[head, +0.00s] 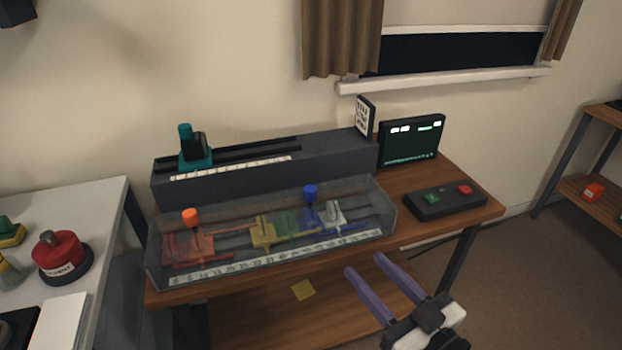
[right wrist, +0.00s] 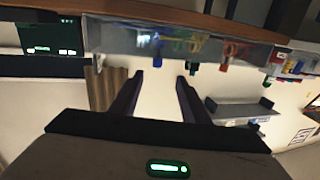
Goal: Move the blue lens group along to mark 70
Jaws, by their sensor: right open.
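The blue lens group (head: 310,193) has a blue knob that stands up from a clear-walled bench, right of its middle, next to a pale grey carrier (head: 335,213). A white number scale (head: 280,257) runs along the bench's front; its figures are too small to read surely, so mark 70 cannot be picked out. My right gripper (head: 365,264) is open and empty, in front of and below the bench's right part, apart from the blue knob. The right wrist view shows its two fingers (right wrist: 160,78) apart, with the blue knob (right wrist: 194,68) beyond them. My left gripper is not in view.
An orange-knobbed group (head: 191,217) and a yellow carrier (head: 263,231) share the bench. Behind it is a dark rail unit with a teal device (head: 194,150). A screen (head: 412,140) and a button box (head: 445,200) stand at right. A white table (head: 100,200) is at left.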

